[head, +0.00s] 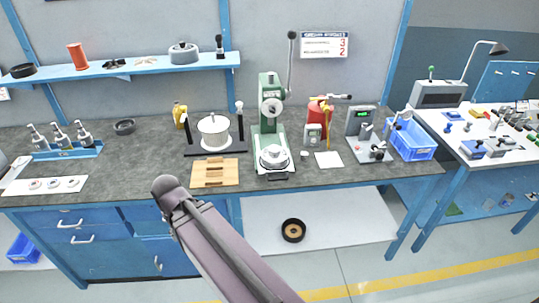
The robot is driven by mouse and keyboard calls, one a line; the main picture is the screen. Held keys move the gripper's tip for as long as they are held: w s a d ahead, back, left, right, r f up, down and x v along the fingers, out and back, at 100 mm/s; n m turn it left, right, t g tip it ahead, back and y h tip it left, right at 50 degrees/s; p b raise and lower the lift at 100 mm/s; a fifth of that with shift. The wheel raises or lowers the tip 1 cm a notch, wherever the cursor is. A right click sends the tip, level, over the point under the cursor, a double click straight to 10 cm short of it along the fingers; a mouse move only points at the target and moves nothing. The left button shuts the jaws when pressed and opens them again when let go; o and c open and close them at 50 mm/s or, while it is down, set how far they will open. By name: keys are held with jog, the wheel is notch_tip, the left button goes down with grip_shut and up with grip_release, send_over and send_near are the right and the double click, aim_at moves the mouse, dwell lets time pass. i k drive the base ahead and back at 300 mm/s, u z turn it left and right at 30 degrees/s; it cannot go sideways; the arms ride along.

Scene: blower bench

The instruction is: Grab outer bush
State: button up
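I cannot tell for sure which part is the outer bush. Several small round parts (54,184) lie on a white strip (18,188) at the bench's left end. A small light round piece (304,154) sits just right of the green press (270,120). A dark ring (124,126) lies near the back left of the grey bench top (120,158). A black ring with a tan centre (293,230) lies on the white lower shelf. My arm reaches up from the bottom edge to in front of the bench; no gripper fingers show.
A wooden block (214,172) lies at the front edge, before a pale cylinder on a dark fixture (214,134). A red extinguisher-like canister (318,112), a grey gauge device (368,130) and a blue bin (412,140) stand right. The bench is fairly clear left of the wooden block.

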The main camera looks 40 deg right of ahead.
aim_at(274, 150)
jog(key=u, duration=0.15)
jog(key=k, duration=1.15)
jog(key=z, duration=1.7)
jog(key=i, duration=1)
jog(key=z, duration=0.05)
